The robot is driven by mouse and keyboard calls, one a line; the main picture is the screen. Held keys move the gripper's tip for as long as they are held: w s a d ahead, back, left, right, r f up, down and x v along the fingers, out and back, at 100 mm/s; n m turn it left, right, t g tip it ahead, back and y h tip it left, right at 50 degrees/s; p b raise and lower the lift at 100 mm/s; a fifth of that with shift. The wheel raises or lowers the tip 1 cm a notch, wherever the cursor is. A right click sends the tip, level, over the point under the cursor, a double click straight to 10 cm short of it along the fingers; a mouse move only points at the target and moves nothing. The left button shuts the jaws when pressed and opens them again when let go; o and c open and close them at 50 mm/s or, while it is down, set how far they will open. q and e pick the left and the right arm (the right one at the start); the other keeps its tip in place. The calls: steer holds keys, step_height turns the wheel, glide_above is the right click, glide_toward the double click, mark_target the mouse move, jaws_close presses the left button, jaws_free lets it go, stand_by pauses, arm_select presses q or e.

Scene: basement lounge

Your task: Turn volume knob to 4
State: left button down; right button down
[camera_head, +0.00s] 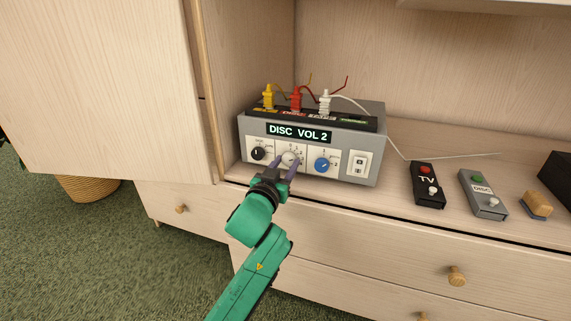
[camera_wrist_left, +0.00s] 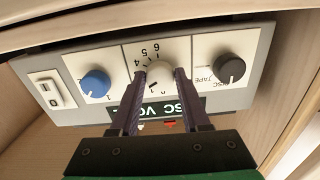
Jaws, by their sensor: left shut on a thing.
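The grey amplifier box (camera_head: 310,138) stands on the cabinet shelf, its lit display (camera_head: 299,133) reading "DISC VOL 2". The white volume knob (camera_head: 290,157) is in the middle-left of its front panel, between a black knob (camera_head: 259,153) and a blue knob (camera_head: 322,164). My left gripper (camera_head: 284,165) is at the white knob. In the left wrist view, where the panel appears upside down, the gripper (camera_wrist_left: 159,74) has one finger on each side of the white knob (camera_wrist_left: 160,76) and is shut on it. A numbered scale surrounds the knob, partly hidden by the fingers. My right gripper is not in view.
Yellow, red and white plugs (camera_head: 296,99) stand on top of the box. A white-and-grey switch (camera_head: 358,163) is at its right end. An open cabinet door (camera_head: 100,90) is at left.

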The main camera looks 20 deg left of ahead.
arm_select(q)
steer(key=m+p, duration=0.3)
steer(key=shift+r, duration=0.15)
steer(key=m+p, duration=0.2)
steer(key=m, duration=0.2)
steer(key=shift+a+m+p, duration=0.1)
steer(key=shift+m+p, duration=0.6)
steer(key=shift+m, duration=0.5)
steer(key=shift+m+p, duration=0.35)
steer(key=shift+m, duration=0.65)
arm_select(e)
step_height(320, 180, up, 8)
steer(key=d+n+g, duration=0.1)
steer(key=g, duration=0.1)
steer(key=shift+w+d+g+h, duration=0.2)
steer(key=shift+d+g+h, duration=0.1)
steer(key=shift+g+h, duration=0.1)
arm_select(q)
steer(key=shift+f, duration=0.2)
steer(key=shift+c, duration=1.9)
jaws_free()
